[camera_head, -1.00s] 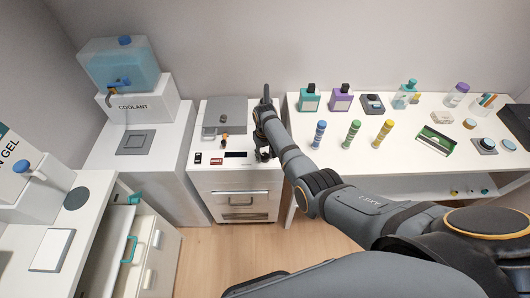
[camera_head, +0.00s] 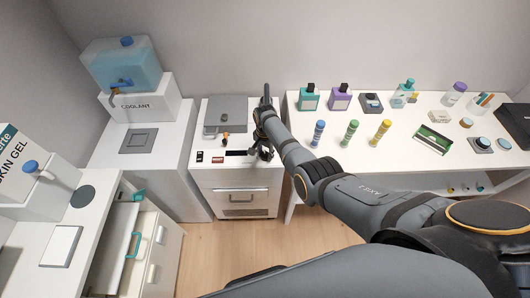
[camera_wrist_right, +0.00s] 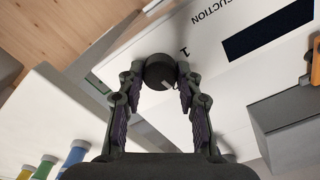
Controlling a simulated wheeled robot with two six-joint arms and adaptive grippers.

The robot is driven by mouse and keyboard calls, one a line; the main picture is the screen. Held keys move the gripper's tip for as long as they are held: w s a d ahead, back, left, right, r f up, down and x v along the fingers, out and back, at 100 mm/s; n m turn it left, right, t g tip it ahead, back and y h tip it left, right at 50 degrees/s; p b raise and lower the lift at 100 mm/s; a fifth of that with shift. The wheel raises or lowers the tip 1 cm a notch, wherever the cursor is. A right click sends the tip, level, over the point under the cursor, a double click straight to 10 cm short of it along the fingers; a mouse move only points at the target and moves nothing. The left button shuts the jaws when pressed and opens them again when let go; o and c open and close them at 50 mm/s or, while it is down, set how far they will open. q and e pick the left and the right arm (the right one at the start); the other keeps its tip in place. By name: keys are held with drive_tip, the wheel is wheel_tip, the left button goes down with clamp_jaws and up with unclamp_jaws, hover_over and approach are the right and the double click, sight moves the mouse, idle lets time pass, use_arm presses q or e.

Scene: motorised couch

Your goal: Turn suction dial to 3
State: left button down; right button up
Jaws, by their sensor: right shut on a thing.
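The suction dial (camera_wrist_right: 158,70) is a dark round knob with a pale mark on its rim, on the white front panel of the cabinet (camera_head: 233,180). The printed word SUCTION (camera_wrist_right: 208,14) and a numeral 1 (camera_wrist_right: 184,51) show beside it in the right wrist view. My right gripper (camera_wrist_right: 160,78) is shut on the dial, with one finger on each side. In the head view my right gripper (camera_head: 262,152) is at the right end of the panel and hides the dial. My left gripper is not in view.
A dark display (camera_wrist_right: 268,32) lies beside the dial on the panel. An orange-topped lever (camera_head: 225,139) and a grey lid (camera_head: 226,112) are on the cabinet top. The table (camera_head: 300,168) with several bottles stands close on the right. Open floor lies in front.

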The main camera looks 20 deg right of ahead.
drive_tip(key=m, duration=0.4)
drive_tip(key=shift+w+r+m, duration=0.1)
drive_tip(key=shift+m, duration=0.2)
drive_tip(key=m, duration=0.5)
drive_tip(key=shift+p, duration=0.35)
drive_tip(key=m, duration=0.5)
drive_tip(key=shift+m, duration=2.6)
drive_tip(key=o, duration=1.2)
drive_tip(key=shift+c, duration=0.2)
